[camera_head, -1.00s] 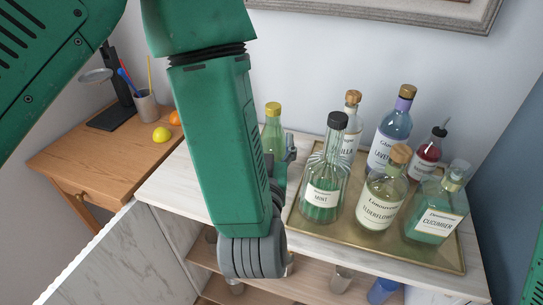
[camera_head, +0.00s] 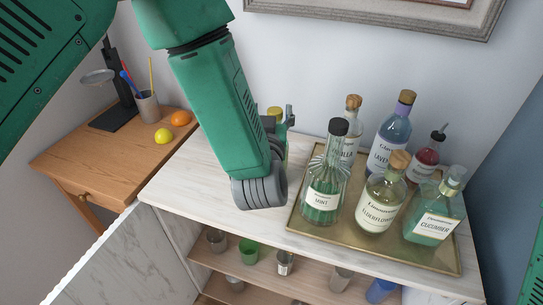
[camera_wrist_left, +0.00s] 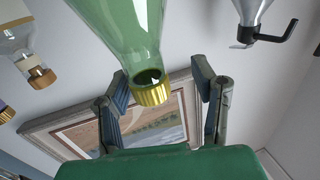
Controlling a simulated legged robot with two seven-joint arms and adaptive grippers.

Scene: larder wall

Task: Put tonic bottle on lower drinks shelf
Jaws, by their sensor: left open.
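A green glass bottle with a gold-yellow cap, likely the tonic bottle, stands on the white marble top (camera_head: 190,185); its cap (camera_head: 275,113) shows behind my left forearm, which hides most of its body. In the left wrist view the bottle (camera_wrist_left: 130,30) comes in from the top, cap end downward in the picture. My left gripper (camera_wrist_left: 163,100) is open, its fingers either side of the cap with gaps on both sides. In the head view a finger shows just right of the cap. The wooden shelf (camera_head: 312,286) below the top holds several cups. My right gripper is out of view.
A brass tray (camera_head: 300,229) with several bottles, including the mint bottle (camera_head: 323,200), stands close right of my left wrist. A cabinet door (camera_head: 130,265) hangs open at left. A wooden desk (camera_head: 80,165) with fruit stands beyond it.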

